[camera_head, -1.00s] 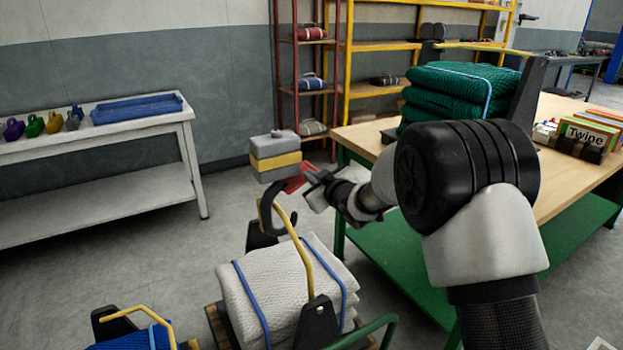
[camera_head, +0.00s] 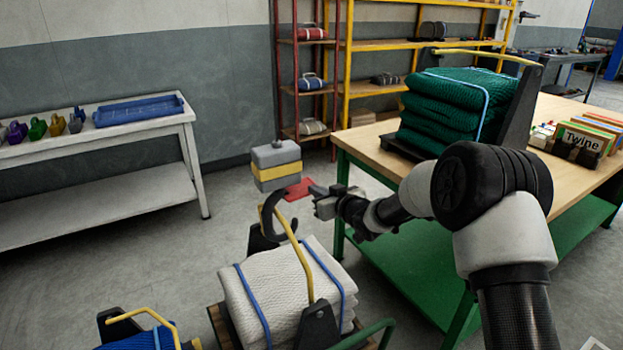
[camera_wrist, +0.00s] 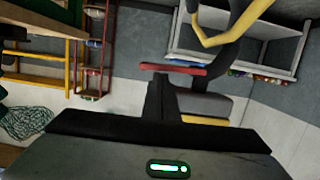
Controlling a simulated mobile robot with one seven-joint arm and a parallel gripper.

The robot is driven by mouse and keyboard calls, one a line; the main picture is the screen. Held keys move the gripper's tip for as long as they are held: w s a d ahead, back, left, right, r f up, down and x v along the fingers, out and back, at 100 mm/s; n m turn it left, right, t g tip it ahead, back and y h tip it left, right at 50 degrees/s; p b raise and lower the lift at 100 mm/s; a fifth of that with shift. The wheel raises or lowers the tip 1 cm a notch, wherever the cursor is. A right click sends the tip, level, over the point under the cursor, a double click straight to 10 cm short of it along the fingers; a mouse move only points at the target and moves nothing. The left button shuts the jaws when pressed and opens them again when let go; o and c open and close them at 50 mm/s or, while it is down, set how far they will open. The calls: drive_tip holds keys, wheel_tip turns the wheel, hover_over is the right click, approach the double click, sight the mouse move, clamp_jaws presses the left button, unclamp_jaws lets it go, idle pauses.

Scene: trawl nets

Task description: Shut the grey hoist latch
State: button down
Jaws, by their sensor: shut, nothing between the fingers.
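The grey hoist is a grey block with a yellow band (camera_head: 276,168), above a dark grey hook (camera_head: 268,214). Its red latch (camera_head: 298,189) sticks out to the right, away from the hook's tip, so the hook's mouth stands open. The yellow handle (camera_head: 298,250) of the white net bale (camera_head: 285,285) runs up at the hook; whether it sits inside I cannot tell. My gripper (camera_head: 318,202) is shut and empty, right of the hook and just below the latch. In the wrist view the red latch (camera_wrist: 172,69) lies just beyond my fingertips (camera_wrist: 160,80); contact is unclear.
A wooden-topped workbench (camera_head: 372,142) with green net bales (camera_head: 450,105) stands right, close to my arm. A blue bale (camera_head: 150,338) with another yellow handle is at the lower left. A white side table (camera_head: 110,140) stands left. Open floor lies between.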

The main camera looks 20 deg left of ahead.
wheel_tip(320, 180, down, 8)
drive_tip(key=s+a+m+g+y+b, duration=0.1)
drive_tip(key=m+g+y, duration=0.1)
drive_tip(key=m, duration=0.8)
drive_tip(key=shift+s+f+m+y+b, duration=0.2)
drive_tip(key=shift+f+m+y+b, duration=0.1)
drive_tip(key=shift+y, duration=0.4)
drive_tip(key=shift+s+a, duration=0.1)
drive_tip(key=shift+a, duration=0.1)
